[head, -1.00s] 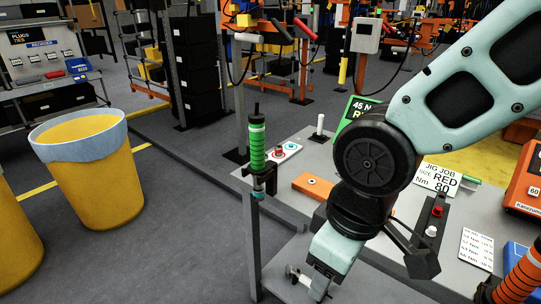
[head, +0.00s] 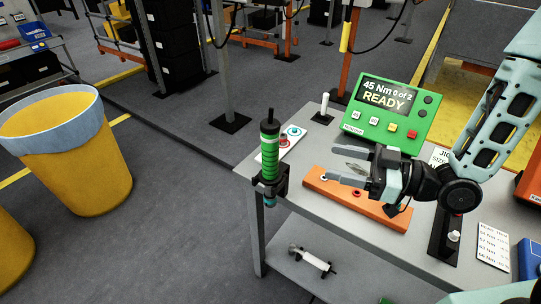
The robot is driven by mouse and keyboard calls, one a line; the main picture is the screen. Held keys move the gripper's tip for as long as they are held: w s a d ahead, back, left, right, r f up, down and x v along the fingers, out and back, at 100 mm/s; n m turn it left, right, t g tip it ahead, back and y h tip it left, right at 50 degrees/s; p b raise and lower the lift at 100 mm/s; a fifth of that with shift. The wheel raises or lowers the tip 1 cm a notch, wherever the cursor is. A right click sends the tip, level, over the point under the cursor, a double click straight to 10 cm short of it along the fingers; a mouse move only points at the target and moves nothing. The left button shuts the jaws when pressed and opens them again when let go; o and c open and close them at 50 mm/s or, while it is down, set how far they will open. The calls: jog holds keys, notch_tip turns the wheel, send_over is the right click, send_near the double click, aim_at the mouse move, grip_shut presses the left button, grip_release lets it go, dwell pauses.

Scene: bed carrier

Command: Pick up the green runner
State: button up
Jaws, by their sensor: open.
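The green runner (head: 269,152) is a green striped cylinder with a black top. It stands upright in a black holder (head: 283,181) at the left edge of the workbench (head: 300,217). My gripper (head: 330,165) is open and empty, its two fingers pointing left toward the green runner. The gripper is to the right of the runner with a gap between them, above the orange bar on the bench. The runner's lower part is partly hidden by the holder.
A green display box (head: 393,111) reading READY stands at the back of the bench. An orange bar (head: 356,199) lies below my gripper. A white post (head: 324,107) and a small button box (head: 292,138) are behind the runner. Yellow bins (head: 75,165) stand on the floor at left.

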aim_at(278, 147)
jog(key=b+x, duration=0.1)
jog(key=x, duration=0.4)
jog(key=b+x, duration=0.1)
jog(key=x, duration=0.5)
jog(key=shift+a+r, duration=0.25)
jog(key=shift+p+x, duration=1.25)
jog(key=shift+x, duration=1.65)
jog(key=shift+w, duration=0.2)
grip_shut()
